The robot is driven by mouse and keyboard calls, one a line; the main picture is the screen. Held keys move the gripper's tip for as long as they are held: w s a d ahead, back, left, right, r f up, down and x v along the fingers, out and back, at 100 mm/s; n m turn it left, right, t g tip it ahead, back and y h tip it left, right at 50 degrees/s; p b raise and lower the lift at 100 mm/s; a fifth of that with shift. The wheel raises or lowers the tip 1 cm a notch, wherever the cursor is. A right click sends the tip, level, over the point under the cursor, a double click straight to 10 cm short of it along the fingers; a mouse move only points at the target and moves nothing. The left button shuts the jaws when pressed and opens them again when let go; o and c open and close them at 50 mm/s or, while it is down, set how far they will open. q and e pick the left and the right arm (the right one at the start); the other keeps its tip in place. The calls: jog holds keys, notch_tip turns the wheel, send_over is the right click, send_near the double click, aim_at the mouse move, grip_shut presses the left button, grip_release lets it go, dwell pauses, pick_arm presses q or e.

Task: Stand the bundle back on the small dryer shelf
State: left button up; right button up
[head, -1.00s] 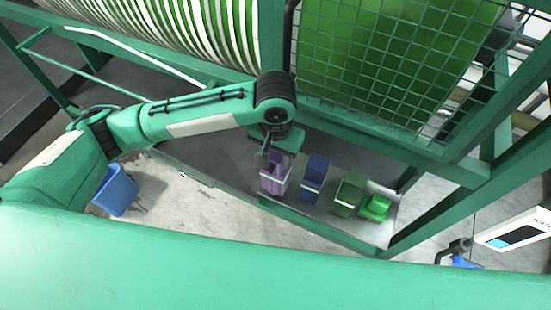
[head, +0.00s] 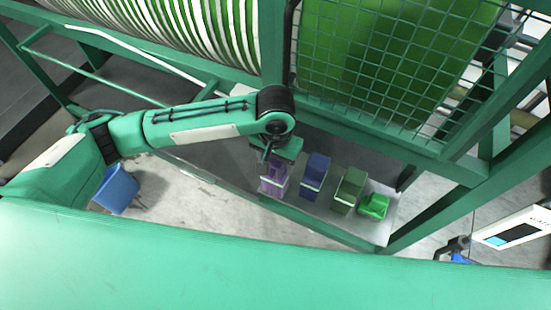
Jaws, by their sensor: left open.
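Several webbing bundles are on the grey small dryer shelf (head: 350,229) under the green frame. A purple bundle (head: 272,184), a blue bundle (head: 315,169) and a dark green bundle (head: 349,188) stand upright, each with a pale band. A bright green bundle (head: 374,205) at the right end is lower and looks like it is lying down. My left gripper (head: 272,160) is open, right above the purple bundle and covering part of its top. I cannot tell whether the fingers touch it. My right gripper is out of view.
A green wire mesh guard (head: 390,70) and frame beams (head: 440,170) close in the shelf from behind and the right. A striped roll (head: 190,30) is at the top. A blue chair (head: 117,190) stands on the floor at left. A screen (head: 512,233) is at lower right.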

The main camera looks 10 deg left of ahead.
pick_arm(q)
notch_tip(320, 180, up, 12)
jog(key=b, duration=0.2)
jog(key=shift+r, duration=0.15)
dwell(0.5)
